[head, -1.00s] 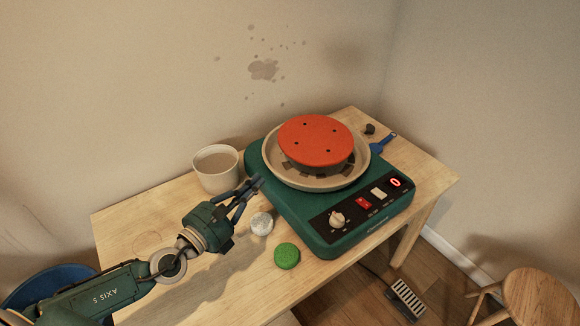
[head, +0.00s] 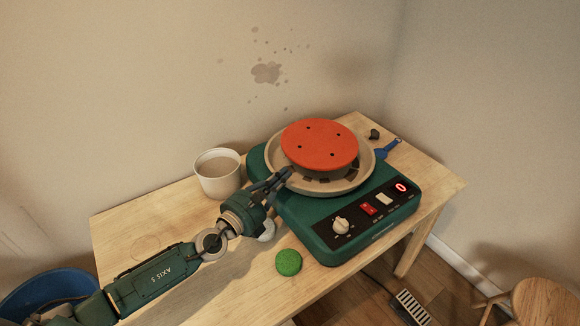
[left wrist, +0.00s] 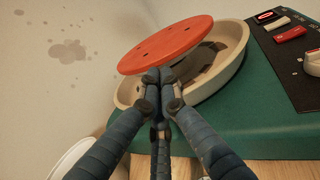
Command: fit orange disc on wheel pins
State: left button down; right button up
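The orange disc (head: 320,145) is flat, with several small dark holes. It sits over the wheel head inside the beige splash pan (head: 362,172) of the green pottery wheel (head: 312,215). The disc also shows in the left wrist view (left wrist: 165,45), above a dark gap over the pan. The pins are hidden under it. My left gripper (head: 287,173) is at the pan's left rim. Its blue fingers converge at the disc's near edge in the left wrist view (left wrist: 160,74). I cannot tell whether they touch or pinch it. My right gripper is out of view.
A beige cup (head: 219,175) stands left of the wheel. A green round sponge (head: 288,262) and a whitish ball (head: 267,231) lie in front. A blue-handled tool (head: 390,148) and a dark lump (head: 374,134) lie behind right.

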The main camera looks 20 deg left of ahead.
aim_at(296, 163)
pick_arm(q)
jog(key=x, duration=0.4)
